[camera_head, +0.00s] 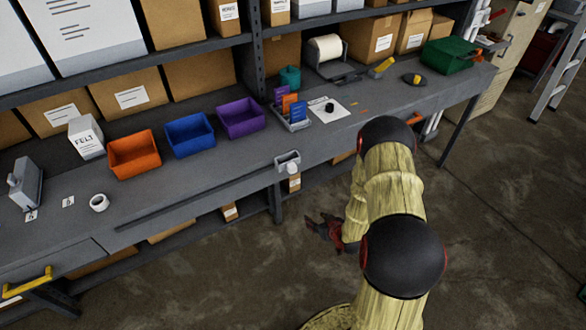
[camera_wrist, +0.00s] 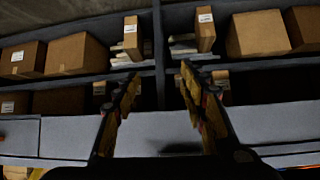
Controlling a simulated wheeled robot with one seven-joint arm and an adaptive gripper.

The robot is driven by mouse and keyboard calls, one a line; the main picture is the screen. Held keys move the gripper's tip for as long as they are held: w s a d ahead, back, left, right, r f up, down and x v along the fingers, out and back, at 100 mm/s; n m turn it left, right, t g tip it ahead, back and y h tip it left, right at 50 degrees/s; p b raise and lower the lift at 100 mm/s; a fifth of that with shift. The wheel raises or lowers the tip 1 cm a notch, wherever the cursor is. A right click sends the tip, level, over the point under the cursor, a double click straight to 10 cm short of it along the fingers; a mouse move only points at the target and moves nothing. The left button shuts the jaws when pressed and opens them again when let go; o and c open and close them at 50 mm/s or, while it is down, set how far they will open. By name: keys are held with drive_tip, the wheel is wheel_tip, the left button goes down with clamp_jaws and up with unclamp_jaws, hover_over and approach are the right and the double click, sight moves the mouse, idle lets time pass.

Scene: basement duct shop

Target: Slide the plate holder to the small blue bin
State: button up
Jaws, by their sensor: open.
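The plate holder (camera_head: 293,121) is a small grey rack on the bench, with purple, orange and blue plates standing in it. The small blue bin (camera_head: 190,135) stands to its left on the bench. A purple bin (camera_head: 241,118) stands between them, close to the plate holder. My gripper (camera_head: 325,230) is out in front of the bench, below its top and apart from the plate holder. In the wrist view my gripper (camera_wrist: 158,82) is open, with nothing between its fingers. The plate holder and blue bin cannot be made out there.
An orange bin (camera_head: 134,154) stands left of the blue one. A grey cup-like holder (camera_head: 287,161) sits at the bench's front edge. A white sheet (camera_head: 328,109) lies right of the plate holder. The bench top (camera_head: 215,170) before the bins is mostly clear. Shelves (camera_wrist: 85,85) fill the wrist view.

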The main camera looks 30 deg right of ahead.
drive_tip(key=w+a+r+t, duration=0.1)
drive_tip(key=w+r+t, duration=0.3)
drive_tip(key=w+r, duration=0.15)
drive_tip(key=n+t+y, duration=0.1)
drive_tip(key=t, duration=0.3)
approach(294, 169)
drive_tip(key=w, duration=0.3)
drive_tip(key=shift+w+a+b, duration=0.1)
drive_tip(key=shift+w+b, duration=0.35)
drive_tip(key=shift+w, duration=2.95)
drive_tip(key=c, duration=0.3)
drive_tip(key=c, duration=0.7)
clamp_jaws()
